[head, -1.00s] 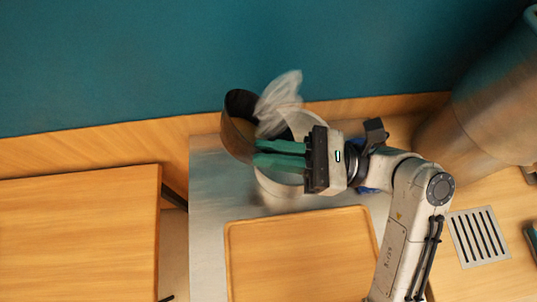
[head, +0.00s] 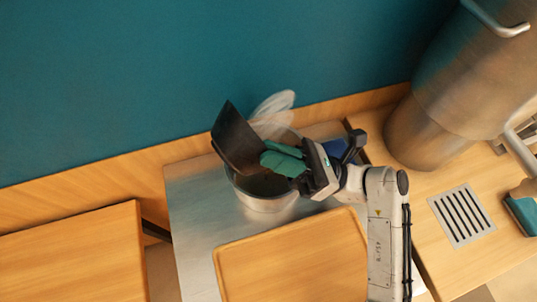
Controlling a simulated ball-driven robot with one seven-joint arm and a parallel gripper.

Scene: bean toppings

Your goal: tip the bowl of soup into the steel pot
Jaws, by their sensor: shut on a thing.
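The bowl (head: 238,138) is dark brown and tilted steeply on its side. My gripper (head: 268,158), with green fingers, is shut on the right side of its rim. The steel pot (head: 266,203) stands on the grey metal surface below, with its dark opening partly visible under the bowl and fingers. The bowl hangs above the left and back part of the pot. The soup cannot be made out, and the bowl and gripper hide part of the pot's inside.
A pale translucent shape (head: 272,105) shows behind the pot; I cannot tell what it is. A wooden tray (head: 290,262) lies in front of the pot. A large steel vessel (head: 435,105) and a slotted grate (head: 461,216) are at the right. A blue-green wall (head: 150,80) closes the back.

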